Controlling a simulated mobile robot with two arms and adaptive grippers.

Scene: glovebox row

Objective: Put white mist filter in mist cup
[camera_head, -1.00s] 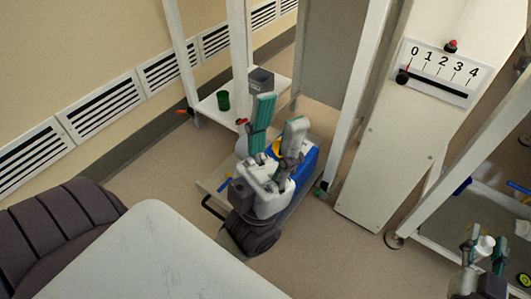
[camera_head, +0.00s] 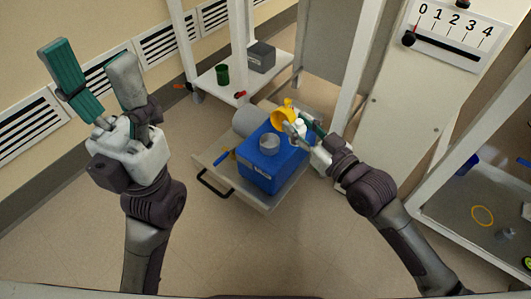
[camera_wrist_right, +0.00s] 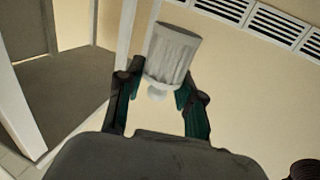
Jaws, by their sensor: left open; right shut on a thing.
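The white mist filter (camera_wrist_right: 172,55), a ribbed tapered cylinder with a small knob, is between the fingers of my right gripper (camera_wrist_right: 158,95) in the right wrist view. In the head view my right gripper (camera_head: 310,132) is shut on the filter (camera_head: 300,126), which is small and partly hidden, just right of and beyond a grey round cup (camera_head: 270,142). This cup, which looks like the mist cup, sits on top of a blue box (camera_head: 268,176). My left gripper (camera_head: 90,72) is open and empty at the upper left, fingers wide apart, away from the box.
The blue box stands on a low cart (camera_head: 217,160) with a black handle. A yellow cup-shaped part (camera_head: 284,117) is behind the box, close to my right gripper. A grey cylinder (camera_head: 250,120) lies beside it. A shelf holds a green cup (camera_head: 222,74) and grey bin (camera_head: 261,57).

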